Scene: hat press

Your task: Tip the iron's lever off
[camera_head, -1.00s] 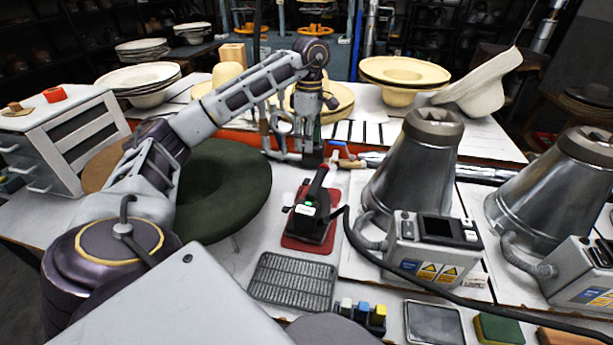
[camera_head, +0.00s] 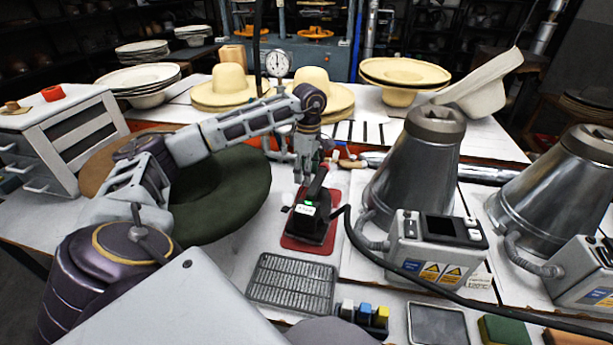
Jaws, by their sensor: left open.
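The black iron (camera_head: 311,222) rests on a red mat (camera_head: 297,243) in the middle of the table. A small green light shows by a pale label on its near end, and a dark red part rises at its far end. I cannot clearly make out the lever. My left gripper (camera_head: 304,177) is open and points down just above and behind the iron, close to its raised part. I cannot tell whether it touches. It partly hides the iron's far end. My right gripper is not in view.
A metal grid rest (camera_head: 291,283) lies in front of the iron. A metal cone with a control box (camera_head: 436,241) stands to the right, and a black cable runs past it. A green hat (camera_head: 232,190) lies left, under my arm. Straw hats (camera_head: 226,88) stand behind.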

